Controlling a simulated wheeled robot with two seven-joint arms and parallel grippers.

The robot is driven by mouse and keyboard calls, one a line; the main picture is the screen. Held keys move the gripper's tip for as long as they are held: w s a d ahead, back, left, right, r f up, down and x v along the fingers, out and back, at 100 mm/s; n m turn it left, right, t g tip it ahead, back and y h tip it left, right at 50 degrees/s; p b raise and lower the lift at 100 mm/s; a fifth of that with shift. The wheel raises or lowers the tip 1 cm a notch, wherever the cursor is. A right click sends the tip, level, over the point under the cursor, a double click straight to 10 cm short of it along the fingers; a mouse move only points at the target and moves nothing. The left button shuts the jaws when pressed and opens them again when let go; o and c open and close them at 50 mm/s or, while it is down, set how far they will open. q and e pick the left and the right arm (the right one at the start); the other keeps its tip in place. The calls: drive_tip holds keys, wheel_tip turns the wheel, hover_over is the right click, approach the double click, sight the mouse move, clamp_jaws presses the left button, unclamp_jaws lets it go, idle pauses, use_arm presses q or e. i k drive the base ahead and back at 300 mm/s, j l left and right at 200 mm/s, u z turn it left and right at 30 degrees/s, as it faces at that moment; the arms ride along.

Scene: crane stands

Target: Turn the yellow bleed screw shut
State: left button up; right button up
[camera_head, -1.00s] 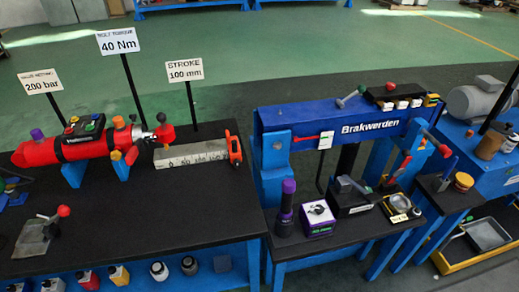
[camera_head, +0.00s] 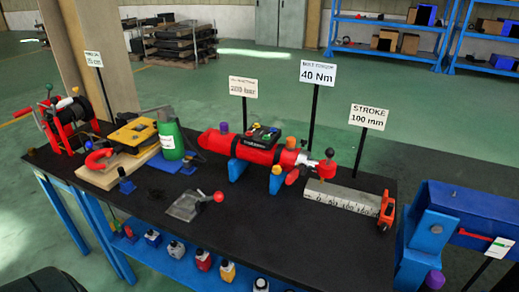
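A red hydraulic cylinder (camera_head: 240,147) lies on blue supports on the black-topped bench. It carries a purple knob (camera_head: 224,127), an orange-yellow knob (camera_head: 291,142) near its right end, and a lower orange knob (camera_head: 277,170) at the right support. A dark box with small coloured buttons (camera_head: 262,136) sits on top. I cannot tell for certain which small part is the yellow bleed screw. Neither of my grippers is in view.
A steel scale block (camera_head: 340,200) lies right of the cylinder. A grey block with a red-knobbed lever (camera_head: 195,204) is in front. A green bottle (camera_head: 172,139) and yellow device (camera_head: 134,134) stand left. Sign posts rise behind. A blue press frame (camera_head: 465,212) is at right.

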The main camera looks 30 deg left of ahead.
sight(277, 170)
drive_tip(key=u, duration=1.05)
